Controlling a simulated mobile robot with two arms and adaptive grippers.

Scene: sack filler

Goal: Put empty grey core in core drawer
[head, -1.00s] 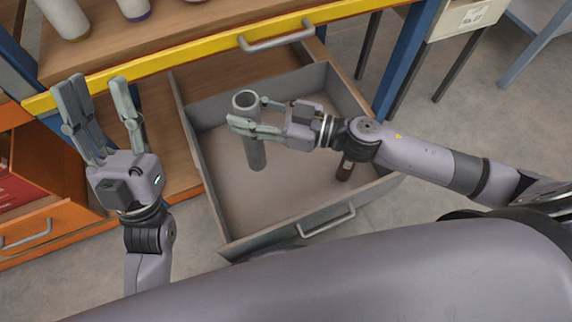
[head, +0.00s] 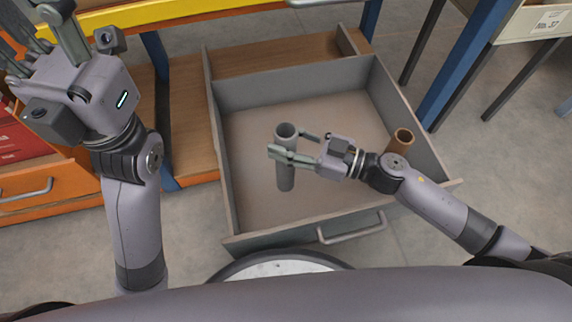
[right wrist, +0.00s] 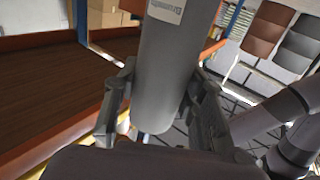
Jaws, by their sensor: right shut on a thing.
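The grey core (head: 285,178) is an upright hollow tube, seen over the inside of the open grey drawer (head: 334,88). My right gripper (head: 288,145) is shut around its upper part. In the right wrist view the core (right wrist: 163,70) stands between the two fingers and bears a white label. I cannot tell whether its lower end touches the drawer floor. My left gripper (head: 45,40) is open and empty at the upper left, away from the drawer, its fingertips partly cut off by the frame.
The drawer floor left of the grey core is clear. A yellow-edged shelf (head: 165,10) lies above the drawer's back. An orange drawer (head: 50,192) is at left.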

